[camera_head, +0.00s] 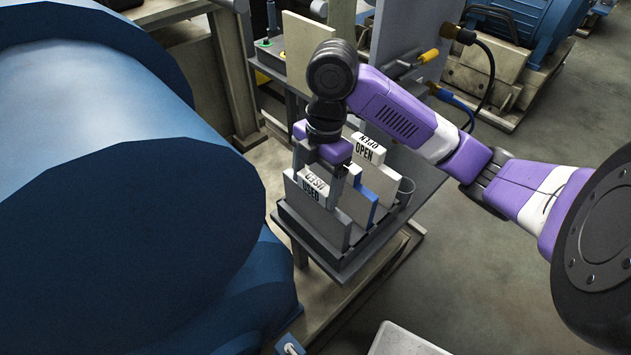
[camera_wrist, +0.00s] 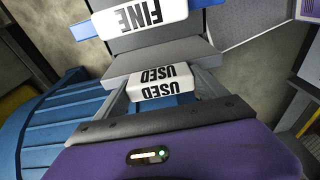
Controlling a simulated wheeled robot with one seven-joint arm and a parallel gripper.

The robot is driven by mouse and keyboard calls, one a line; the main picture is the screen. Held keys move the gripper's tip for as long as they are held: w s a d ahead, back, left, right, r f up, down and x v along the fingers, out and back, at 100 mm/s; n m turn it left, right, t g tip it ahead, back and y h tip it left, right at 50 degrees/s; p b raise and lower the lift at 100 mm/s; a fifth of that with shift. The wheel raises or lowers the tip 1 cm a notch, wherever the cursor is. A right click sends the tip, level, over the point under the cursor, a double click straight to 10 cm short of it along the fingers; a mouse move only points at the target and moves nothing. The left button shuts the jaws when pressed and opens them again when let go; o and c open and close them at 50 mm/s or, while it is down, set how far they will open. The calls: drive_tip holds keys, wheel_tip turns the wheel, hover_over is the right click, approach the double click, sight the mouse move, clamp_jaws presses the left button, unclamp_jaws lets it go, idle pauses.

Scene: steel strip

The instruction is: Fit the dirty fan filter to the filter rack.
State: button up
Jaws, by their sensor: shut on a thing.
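The filter with the white USED label (camera_head: 311,190) is a grey panel, upright at the near end of the filter rack (camera_head: 312,240). Its label also shows between my fingers in the wrist view (camera_wrist: 162,82). My gripper (camera_head: 340,172) points down and is shut on this filter at its labelled top. The filter's lower edge is hidden, so I cannot tell how deep it sits. Behind it stand a pale panel with a blue edge (camera_head: 378,182) and a panel with an OPEN label (camera_head: 368,148). A FINE label (camera_wrist: 140,16) shows beyond in the wrist view.
A large blue machine housing (camera_head: 110,200) fills the left, close to the rack. A small grey cup (camera_head: 405,190) stands right of the panels. An upright grey plate (camera_head: 410,40) and cables (camera_head: 490,75) are behind. Floor at the right (camera_head: 500,270) is clear.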

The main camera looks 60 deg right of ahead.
drive_tip(key=o, duration=1.5)
drive_tip(key=shift+f, duration=0.1)
drive_tip(key=r, duration=0.5)
drive_tip(key=d+r, duration=0.1)
drive_tip(key=r, duration=0.1)
drive_tip(key=shift+s+d+r+p, duration=0.1)
drive_tip(key=shift+s+r+p, duration=0.05)
drive_tip(key=shift+r+p, duration=0.25)
